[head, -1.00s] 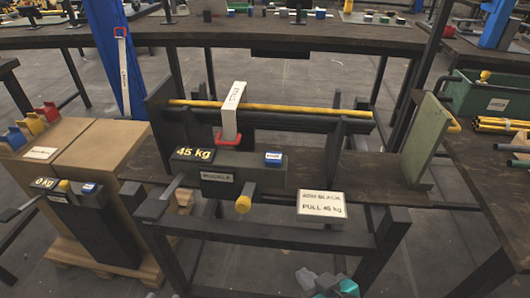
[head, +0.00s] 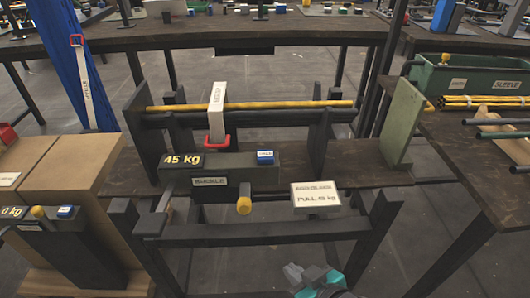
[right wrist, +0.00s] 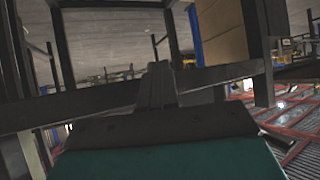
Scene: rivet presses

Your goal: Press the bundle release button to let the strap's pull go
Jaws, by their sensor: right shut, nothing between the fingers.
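A dark buckle unit (head: 223,181) stands on the rack's front, with a display (head: 183,161) reading 45 kg. A blue button (head: 265,156) with small unreadable lettering sits on its top right. A yellow knob (head: 244,203) sticks out in front. A white strap (head: 217,96) goes over a yellow rod and a dark bar (head: 270,116), ending at a red piece (head: 217,143) behind the unit. My right gripper (head: 319,276) is low at the bottom edge, below and apart from the unit. In the right wrist view its dark fingers (right wrist: 156,85) are together and empty. My left gripper is out of view.
A sign (head: 316,195) reading PULL 45 kg stands right of the unit. Dark frame rails (head: 265,233) lie between my right gripper and the unit. A second unit (head: 60,240) with a 0 kg display stands left by cardboard boxes (head: 75,170). A green bin (head: 450,80) is at right.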

